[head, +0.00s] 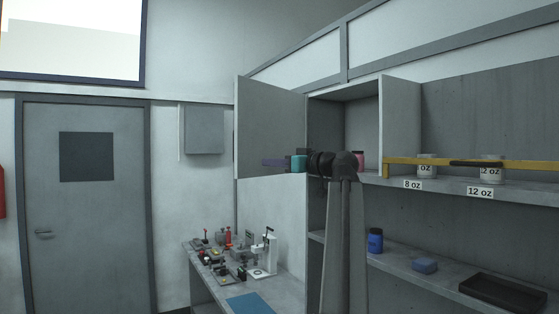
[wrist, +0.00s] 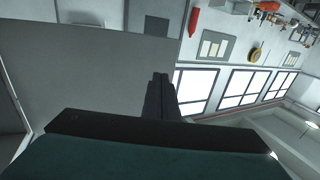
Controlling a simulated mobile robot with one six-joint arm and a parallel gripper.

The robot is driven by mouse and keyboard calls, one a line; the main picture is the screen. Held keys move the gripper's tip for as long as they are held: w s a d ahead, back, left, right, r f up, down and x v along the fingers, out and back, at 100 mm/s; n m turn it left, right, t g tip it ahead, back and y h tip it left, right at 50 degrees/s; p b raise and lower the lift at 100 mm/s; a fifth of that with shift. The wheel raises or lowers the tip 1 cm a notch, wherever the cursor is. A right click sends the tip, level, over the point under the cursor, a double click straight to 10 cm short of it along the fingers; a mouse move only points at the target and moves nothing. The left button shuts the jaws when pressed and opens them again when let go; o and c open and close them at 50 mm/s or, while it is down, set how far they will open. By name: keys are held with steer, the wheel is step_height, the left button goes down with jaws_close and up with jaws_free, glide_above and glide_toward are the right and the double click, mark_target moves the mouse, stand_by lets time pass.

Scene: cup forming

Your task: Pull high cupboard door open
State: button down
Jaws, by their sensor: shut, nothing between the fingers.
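The high cupboard (head: 345,118) stands open in the head view, with its interior showing. Its grey door (head: 268,120) is swung out to the left. The door also shows in the wrist view (wrist: 75,70) as a broad grey panel at left. My gripper (wrist: 160,80) is shut and empty, its dark fingers close to the door's edge in that view. Contact cannot be told. No handle is clear.
A pink-lidded jar (head: 360,160) is partly hidden in the cupboard. A yellow bar (head: 440,162) crosses before the cup shelf at right. Below are a blue jar (head: 375,240) and a dark tray (head: 503,291). A bench with small equipment (head: 262,262) stands beneath the door.

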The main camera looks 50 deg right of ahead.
mark_target(245, 162)
steer(key=w+p, duration=0.3)
steer(key=w, duration=0.4)
steer(key=shift+r, duration=0.1)
steer(key=shift+w, duration=0.6)
steer(key=shift+s+a, duration=0.1)
steer(key=shift+a, duration=0.15)
steer(key=shift+w+d, duration=0.15)
steer(key=shift+w, duration=0.1)
